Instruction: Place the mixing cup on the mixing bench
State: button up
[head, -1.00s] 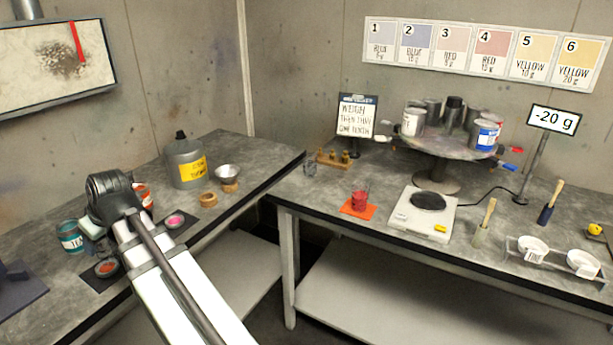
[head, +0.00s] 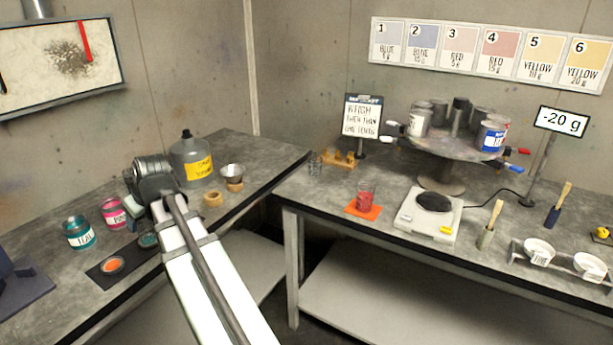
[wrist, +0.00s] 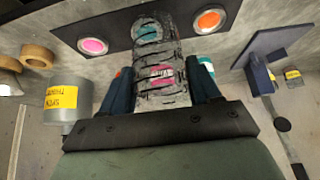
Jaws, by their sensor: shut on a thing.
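My gripper (wrist: 160,92) is shut on a clear, ribbed see-through cup (wrist: 158,62), which looks like the mixing cup. A pink-labelled jar shows through it. In the head view my gripper (head: 148,192) hangs over the left bench (head: 262,160), and my own arm hides the held cup. The right bench (head: 330,218) carries a scale (head: 428,224) and a clear cup of red liquid (head: 366,196) on an orange mat. A small empty clear cup (head: 315,166) stands farther back. I cannot tell which bench is the mixing bench.
Near my gripper stand a teal jar (head: 79,233), a pink jar (head: 113,213), a grey thinner can (head: 190,160) and a black strip (head: 95,272) with paint pots. The right bench holds a can carousel (head: 440,150), brushes and white cups (head: 538,252). Its front left is clear.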

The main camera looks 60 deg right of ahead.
jog(key=s+d+m+h, duration=0.2)
jog(key=s+d+m, duration=0.15)
jog(key=d, duration=1.05)
jog(key=r+m+g+h, duration=0.2)
jog(key=m+g+h, duration=0.35)
jog(key=m, duration=0.85)
send_over(331, 199)
jog(key=shift+s+a+g+y, duration=0.1)
jog(key=shift+g+y, duration=0.45)
jog(key=shift+f, duration=0.15)
jog(key=shift+f, duration=4.9)
jog(key=shift+f, duration=0.15)
jog(key=o, duration=1)
